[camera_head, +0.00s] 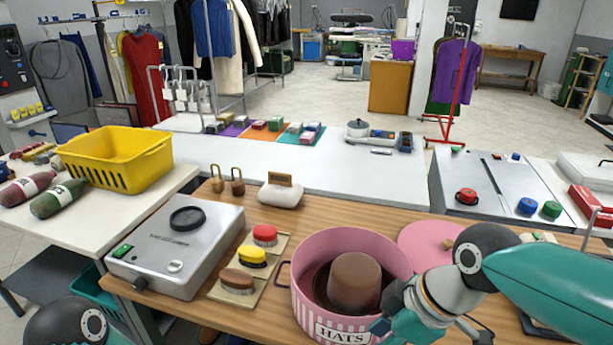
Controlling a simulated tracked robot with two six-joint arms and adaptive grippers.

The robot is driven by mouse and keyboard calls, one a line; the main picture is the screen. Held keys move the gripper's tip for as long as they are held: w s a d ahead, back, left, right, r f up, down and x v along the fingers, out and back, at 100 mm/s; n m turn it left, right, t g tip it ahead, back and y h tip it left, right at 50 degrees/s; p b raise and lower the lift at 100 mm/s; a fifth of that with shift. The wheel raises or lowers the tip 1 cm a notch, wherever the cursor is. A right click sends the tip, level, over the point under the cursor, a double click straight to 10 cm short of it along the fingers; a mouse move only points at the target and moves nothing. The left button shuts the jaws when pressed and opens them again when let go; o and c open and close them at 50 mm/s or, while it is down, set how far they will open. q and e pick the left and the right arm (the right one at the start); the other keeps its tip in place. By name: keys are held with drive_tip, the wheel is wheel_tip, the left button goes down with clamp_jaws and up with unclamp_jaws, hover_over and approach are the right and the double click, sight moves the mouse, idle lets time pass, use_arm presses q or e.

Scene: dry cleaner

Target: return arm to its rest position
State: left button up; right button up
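My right arm comes in from the right, with a teal link and a dark round joint. Its gripper (385,326) is low at the front right side of the pink hat box (320,258), overlapping the box's edge in the picture. I cannot make out its fingertips, nor whether it touches the box. A brown hat (354,280) sits inside the open box, and the gripper looks apart from the hat's crown. Of my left arm only a dark rounded joint shows at the bottom left corner; its gripper is out of view.
The pink round lid (420,243) lies on the wooden table behind my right wrist. Left of the box are brushes on a board (236,287) and a grey metal device (178,240). A white counter (330,172) stands behind. A yellow basket (115,160) is on the left table.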

wheel_tip(320, 180, down, 19)
drive_tip(key=w+m, duration=0.2)
drive_tip(key=m, duration=0.4)
drive_tip(key=s+f+m, duration=0.5)
drive_tip(key=f, duration=0.4)
drive_tip(key=s+d+f+m+g+p, duration=0.1)
drive_tip(key=s+f+m, duration=0.4)
drive_tip(key=f, duration=0.4)
drive_tip(key=shift+s+d+f, duration=0.15)
drive_tip(key=shift+s+f, duration=0.2)
drive_tip(key=shift+s, duration=0.3)
